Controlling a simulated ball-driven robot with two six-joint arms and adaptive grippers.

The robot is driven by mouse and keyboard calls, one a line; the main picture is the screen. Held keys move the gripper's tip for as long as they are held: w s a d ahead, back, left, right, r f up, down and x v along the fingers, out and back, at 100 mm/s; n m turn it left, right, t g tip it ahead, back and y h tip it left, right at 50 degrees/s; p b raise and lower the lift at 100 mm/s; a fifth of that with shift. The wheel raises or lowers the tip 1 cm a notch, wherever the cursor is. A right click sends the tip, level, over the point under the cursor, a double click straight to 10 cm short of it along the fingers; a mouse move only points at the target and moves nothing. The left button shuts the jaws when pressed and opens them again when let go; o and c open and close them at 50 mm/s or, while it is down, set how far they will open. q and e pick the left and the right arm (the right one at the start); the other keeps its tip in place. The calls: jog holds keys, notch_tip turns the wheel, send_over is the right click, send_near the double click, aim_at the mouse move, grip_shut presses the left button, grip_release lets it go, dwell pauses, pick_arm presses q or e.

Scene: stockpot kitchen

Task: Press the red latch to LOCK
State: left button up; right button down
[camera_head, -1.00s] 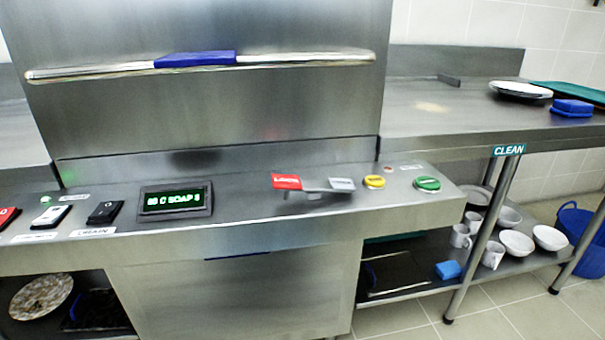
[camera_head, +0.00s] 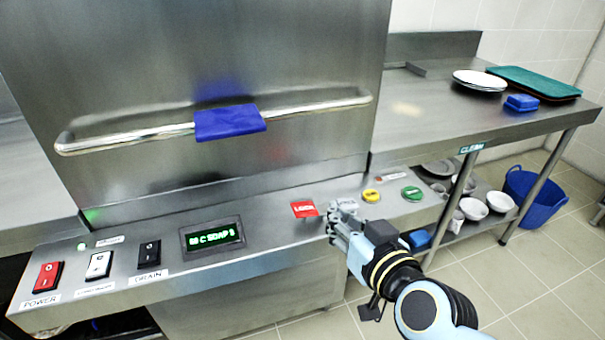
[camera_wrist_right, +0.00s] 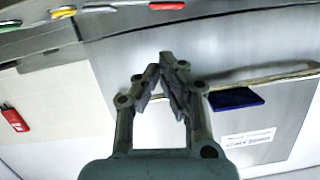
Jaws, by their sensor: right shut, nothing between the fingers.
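The latch's red end (camera_head: 304,209), marked LOCK, sits on the steel control panel. Its grey end (camera_head: 347,205) shows partly just above my right gripper. My right gripper (camera_head: 333,219) is shut and empty, to the right of the red end and in front of the latch, hiding part of it. I cannot tell whether it touches the latch. In the right wrist view the gripper's fingertips (camera_wrist_right: 160,65) come together with nothing between them, and a red piece (camera_wrist_right: 167,5) shows at the top edge, apart from them. My left gripper is not in view.
A yellow button (camera_head: 371,196) and a green button (camera_head: 412,193) lie right of the latch. A lit display (camera_head: 212,236) and several switches lie left. The hood's handle bar (camera_head: 320,106) has a blue grip (camera_head: 230,122). A counter with plates (camera_head: 480,80) stands right.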

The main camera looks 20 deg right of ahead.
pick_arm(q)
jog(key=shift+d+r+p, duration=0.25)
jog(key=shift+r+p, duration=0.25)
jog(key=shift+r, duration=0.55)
pick_arm(e)
notch_tip(320, 180, up, 2)
jog(key=shift+a+r, duration=0.15)
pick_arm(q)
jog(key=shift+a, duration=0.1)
pick_arm(e)
send_over(312, 213)
jog(key=shift+d+f+p, duration=0.2)
jog(key=shift+f, duration=0.4)
jog(key=shift+d+f+p, duration=0.15)
jog(key=shift+f+p, duration=0.05)
jog(key=shift+f, duration=0.4)
jog(key=f+b, duration=0.2)
jog(key=f, duration=0.1)
jog(key=shift+a+b, duration=0.2)
jog(key=shift+b, duration=0.1)
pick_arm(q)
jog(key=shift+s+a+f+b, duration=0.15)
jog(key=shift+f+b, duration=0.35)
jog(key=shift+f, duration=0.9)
pick_arm(e)
jog(key=shift+a+f, duration=0.15)
jog(key=shift+f, duration=0.4)
